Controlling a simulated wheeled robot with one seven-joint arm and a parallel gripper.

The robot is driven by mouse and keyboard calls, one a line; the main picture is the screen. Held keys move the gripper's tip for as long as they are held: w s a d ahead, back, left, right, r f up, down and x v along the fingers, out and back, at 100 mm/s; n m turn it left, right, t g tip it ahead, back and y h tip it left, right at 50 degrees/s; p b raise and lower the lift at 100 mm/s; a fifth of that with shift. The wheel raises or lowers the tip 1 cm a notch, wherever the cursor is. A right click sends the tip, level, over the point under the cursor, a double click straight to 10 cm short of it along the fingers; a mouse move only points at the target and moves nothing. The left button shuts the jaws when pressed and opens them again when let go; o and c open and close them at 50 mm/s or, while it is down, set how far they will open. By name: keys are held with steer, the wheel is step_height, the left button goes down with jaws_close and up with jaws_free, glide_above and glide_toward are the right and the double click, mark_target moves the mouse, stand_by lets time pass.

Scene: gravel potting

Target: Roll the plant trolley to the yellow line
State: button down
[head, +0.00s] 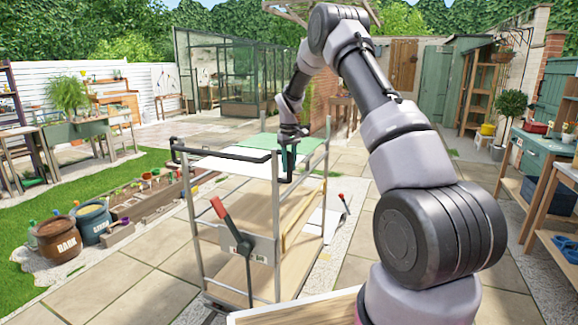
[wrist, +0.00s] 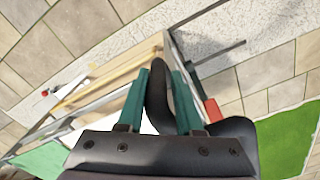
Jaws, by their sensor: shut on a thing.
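The plant trolley (head: 262,222) stands on the paving in front of me, a tall metal frame with wooden panels and a pale top. A black handle bar (head: 224,151) runs across its near upper end. My gripper (head: 288,163) is at the right end of this handle. In the wrist view its teal fingers (wrist: 160,88) are closed around a black grip of the handle (wrist: 157,98). A red-tipped lever (head: 219,209) sits on the trolley's near side. I cannot make out the yellow line in either view.
A green-topped workbench (head: 545,146) stands at the right. A glass greenhouse (head: 240,75) is behind. Open paving (head: 110,283) lies left of the trolley, with gravel strips between slabs.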

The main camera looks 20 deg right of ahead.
steer(key=c, duration=0.7)
jaws_free()
steer(key=shift+r, duration=0.1)
step_height(320, 180, up, 11)
steer(key=shift+f, duration=0.2)
steer(key=shift+r, duration=0.1)
steer(key=s+r+m+t+y, duration=0.1)
steer(key=s+r+m+t, duration=0.25)
steer(key=s+r, duration=1.55)
steer(key=s+m+t, duration=0.1)
steer(key=s, duration=0.6)
steer(key=s+a+f+m+t, duration=0.1)
steer(key=s+m, duration=0.1)
steer(key=s, duration=0.6)
steer(key=s+f+m+t+y, duration=0.1)
steer(key=s, duration=0.7)
steer(key=shift+s+a+t, duration=0.15)
steer(key=shift+s+t, duration=0.1)
steer(key=shift+t, duration=0.1)
